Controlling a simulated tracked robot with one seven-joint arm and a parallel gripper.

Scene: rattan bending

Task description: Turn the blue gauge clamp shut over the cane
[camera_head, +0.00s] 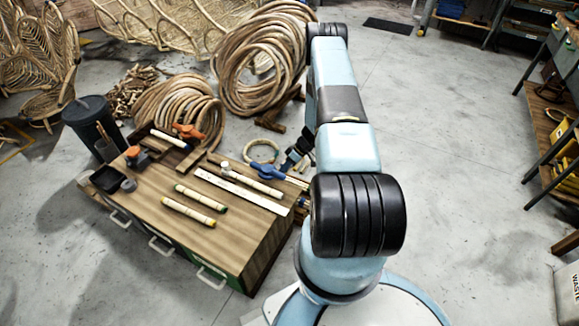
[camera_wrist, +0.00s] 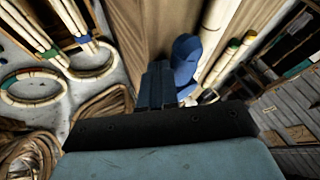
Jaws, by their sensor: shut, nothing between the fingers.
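The blue gauge clamp (camera_head: 266,171) sits near the right side of the wooden workbench top. In the wrist view its rounded blue handle (camera_wrist: 186,58) stands just right of my fingers. A pale cane (camera_head: 250,181) lies along the bench beside the clamp; a pale cane also shows past the handle in the wrist view (camera_wrist: 217,24). I cannot tell whether the clamp's arm lies over the cane. My gripper (camera_head: 291,161) is low at the bench's right edge, its fingers shut and empty (camera_wrist: 160,85). Whether they touch the handle is unclear.
Two orange clamps (camera_head: 188,132) (camera_head: 136,156) are at the bench's far left. Short canes (camera_head: 188,210) and a pale flat strip (camera_head: 241,190) lie on top. A cane ring (camera_head: 261,151) and large rattan coils (camera_head: 262,62) are behind.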

